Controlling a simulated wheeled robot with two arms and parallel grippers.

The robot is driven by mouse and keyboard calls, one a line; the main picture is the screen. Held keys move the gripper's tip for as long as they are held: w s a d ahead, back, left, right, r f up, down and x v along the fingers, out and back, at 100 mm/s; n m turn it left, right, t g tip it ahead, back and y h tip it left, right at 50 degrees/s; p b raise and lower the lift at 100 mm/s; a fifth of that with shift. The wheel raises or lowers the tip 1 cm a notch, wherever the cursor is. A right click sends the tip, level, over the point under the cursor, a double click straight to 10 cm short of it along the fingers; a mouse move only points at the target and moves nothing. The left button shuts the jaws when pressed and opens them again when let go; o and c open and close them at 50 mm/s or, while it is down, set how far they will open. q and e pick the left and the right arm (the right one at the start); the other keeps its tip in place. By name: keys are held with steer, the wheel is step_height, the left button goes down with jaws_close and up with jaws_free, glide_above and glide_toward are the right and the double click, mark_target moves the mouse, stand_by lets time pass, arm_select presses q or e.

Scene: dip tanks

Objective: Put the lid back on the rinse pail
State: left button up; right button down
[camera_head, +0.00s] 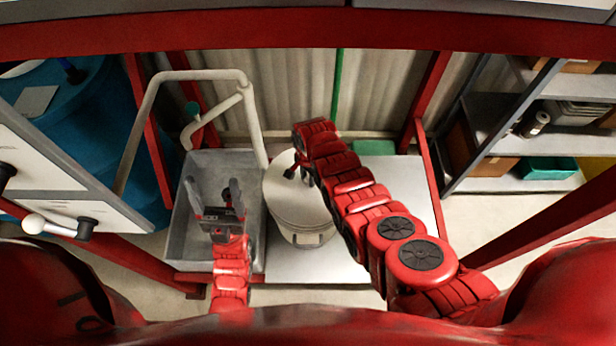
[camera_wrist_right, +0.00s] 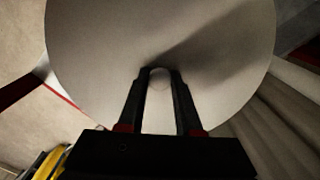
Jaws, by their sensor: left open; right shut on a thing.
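The rinse pail (camera_head: 306,238) is a pale round pail standing on the light bench top. The lid (camera_head: 285,205) is a pale grey disc over the pail's top. I cannot tell whether it rests on the rim or is held just above it. My right gripper (camera_head: 295,168) is shut on the lid's knob. In the right wrist view the lid (camera_wrist_right: 110,45) looks like a wide disc, and its knob is between the fingers of the gripper (camera_wrist_right: 160,75). My left gripper (camera_head: 214,188) is open and empty over the grey tank, left of the pail.
The grey tank (camera_head: 183,235) stands left of the pail, with a pale pipe (camera_head: 150,110) bent over it. Red frame posts (camera_head: 425,100) stand at the back. Shelves (camera_head: 500,130) are at the right. The bench top (camera_head: 345,262) is clear right of the pail.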

steer(key=shift+f+b, duration=0.3)
steer(key=shift+b, duration=0.05)
steer(key=c, duration=0.6)
jaws_free()
